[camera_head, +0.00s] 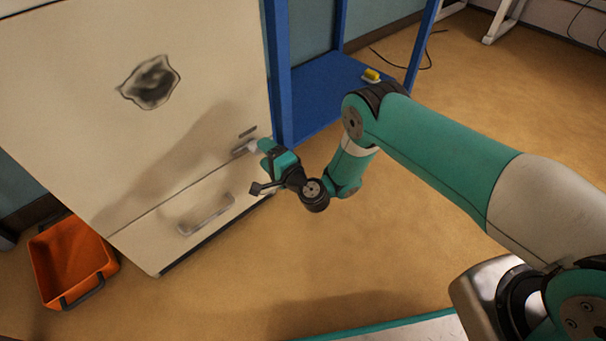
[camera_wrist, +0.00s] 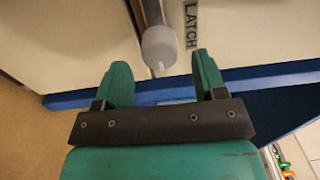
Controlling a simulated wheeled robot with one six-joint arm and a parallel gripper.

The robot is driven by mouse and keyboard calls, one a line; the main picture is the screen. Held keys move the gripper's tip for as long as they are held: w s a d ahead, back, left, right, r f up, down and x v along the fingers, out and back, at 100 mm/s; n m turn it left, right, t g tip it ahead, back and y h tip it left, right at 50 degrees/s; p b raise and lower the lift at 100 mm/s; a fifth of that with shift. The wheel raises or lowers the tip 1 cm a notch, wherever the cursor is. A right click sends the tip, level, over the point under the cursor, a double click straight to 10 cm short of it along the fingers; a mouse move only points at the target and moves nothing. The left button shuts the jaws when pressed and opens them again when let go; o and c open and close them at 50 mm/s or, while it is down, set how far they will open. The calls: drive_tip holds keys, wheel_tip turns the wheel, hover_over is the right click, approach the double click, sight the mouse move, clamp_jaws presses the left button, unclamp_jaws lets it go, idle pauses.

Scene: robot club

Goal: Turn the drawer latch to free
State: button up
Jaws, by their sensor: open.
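The drawer latch (camera_head: 243,148) is a small pale grey lever on the front of a cream cabinet, just above the drawer's top edge. In the wrist view the latch (camera_wrist: 159,46) is a grey bar with a rounded end, beside a label reading LATCH (camera_wrist: 192,24). My gripper (camera_head: 262,150) is at the latch's right end in the head view. In the wrist view my gripper (camera_wrist: 162,70) is open, and the rounded end shows between its two green fingertips with gaps on both sides. I cannot tell how deep it sits between them. The drawer (camera_head: 180,225) looks shut.
The drawer has a grey bar handle (camera_head: 206,214) below the latch. A blue frame (camera_head: 277,75) stands against the cabinet's right side, with a small yellow item (camera_head: 371,75) on its shelf. An orange bin (camera_head: 70,262) is on the floor at left. Floor in front is clear.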

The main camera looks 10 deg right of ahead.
drive_tip(key=p+v, duration=1.3)
drive_tip(key=p, duration=0.6)
drive_tip(key=shift+s+d, duration=0.25)
drive_tip(key=shift+s, duration=0.05)
